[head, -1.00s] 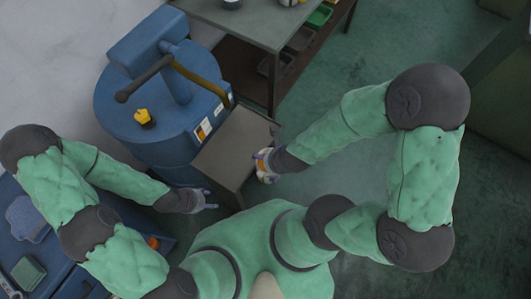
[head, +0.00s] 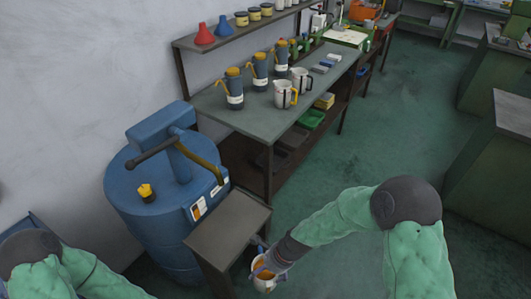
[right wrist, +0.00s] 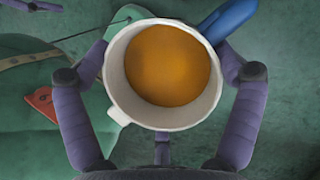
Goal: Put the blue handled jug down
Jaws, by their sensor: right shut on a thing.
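The blue handled jug is a white jug (head: 263,285) with orange-brown liquid inside. It also shows from above in the right wrist view (right wrist: 114,72), where its blue handle (right wrist: 232,18) sticks out at the upper right. My right gripper (head: 264,268) is shut around the jug, with purple fingers on both sides of it in the wrist view. The jug is held beside the small grey stand's front right edge, apart from the bench. A purple piece at the wrist view's top left looks like part of my left gripper, but its jaws cannot be made out.
A small grey stand (head: 228,225) with a bare top is beside a blue drum (head: 150,215). The grey bench (head: 235,122) behind holds several dark jugs and two pale jugs (head: 285,95); its near left end is bare. A shelf (head: 225,33) runs above its back.

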